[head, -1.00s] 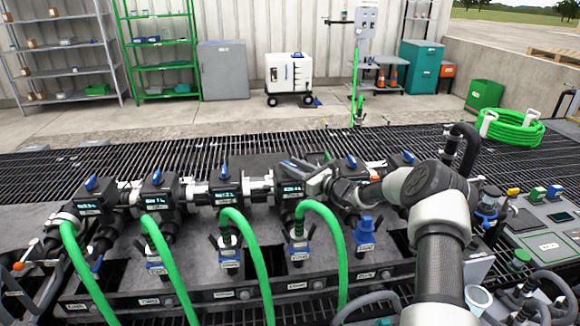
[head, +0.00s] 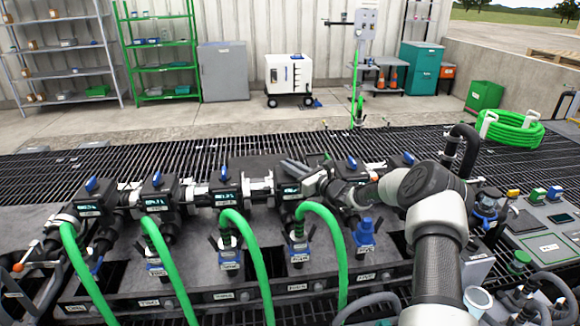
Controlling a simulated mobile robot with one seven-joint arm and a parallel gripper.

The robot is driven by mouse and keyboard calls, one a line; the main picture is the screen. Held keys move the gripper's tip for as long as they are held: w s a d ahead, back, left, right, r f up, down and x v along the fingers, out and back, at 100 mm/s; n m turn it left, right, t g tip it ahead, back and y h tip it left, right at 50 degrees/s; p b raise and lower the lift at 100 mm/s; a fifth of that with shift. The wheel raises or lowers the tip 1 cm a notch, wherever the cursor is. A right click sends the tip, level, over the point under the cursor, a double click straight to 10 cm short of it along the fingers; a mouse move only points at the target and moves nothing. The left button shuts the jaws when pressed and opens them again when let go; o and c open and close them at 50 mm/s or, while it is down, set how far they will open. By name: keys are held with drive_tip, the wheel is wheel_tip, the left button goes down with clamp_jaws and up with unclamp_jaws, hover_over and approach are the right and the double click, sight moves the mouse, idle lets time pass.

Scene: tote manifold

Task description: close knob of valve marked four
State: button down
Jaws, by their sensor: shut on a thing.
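The valve marked four (head: 289,190) is the fourth dark block from the left on the manifold, with a small lit display on its front. A plate marked four (head: 298,287) is on the front edge below it. My gripper (head: 297,170) is at the top of this block, reaching in from the right. It is shut on the valve's knob, which its fingers almost wholly hide. I cannot tell the knob's angle. The neighbouring valves have blue knobs, such as the third valve's knob (head: 223,173) and the fifth valve's knob (head: 352,161).
Green hoses, such as this one (head: 330,235), arch up from the front ports. A blue fitting (head: 364,232) stands right of the fourth hose. A control panel (head: 545,225) with coloured buttons is at the right. Dark grating (head: 200,145) lies behind the manifold.

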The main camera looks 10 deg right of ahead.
drive_tip(key=shift+a+m+t+h+p, duration=0.1)
drive_tip(key=shift+m+t+h+p, duration=0.4)
drive_tip(key=shift+m+t+h, duration=0.5)
drive_tip(key=m+h+p, duration=0.2)
drive_tip(key=h, duration=0.1)
drive_tip(key=shift+a+r+h+p, duration=0.1)
drive_tip(key=shift+r+h+p, duration=0.1)
drive_tip(key=shift+h+p, duration=0.15)
drive_tip(key=m+t+h+p, duration=0.1)
drive_tip(key=m+h+p, duration=0.1)
drive_tip(key=p, duration=0.4)
drive_tip(key=shift+h, duration=0.85)
drive_tip(key=shift+d+f+m+h+p, duration=0.25)
drive_tip(key=shift+m+h+p, duration=0.25)
drive_tip(key=shift+p, duration=0.15)
drive_tip(key=c, duration=1.8)
unclamp_jaws()
drive_tip(key=s+p, duration=0.1)
drive_tip(key=s, duration=1.6)
drive_tip(key=shift+s+a, duration=0.2)
drive_tip(key=shift+r, duration=0.1)
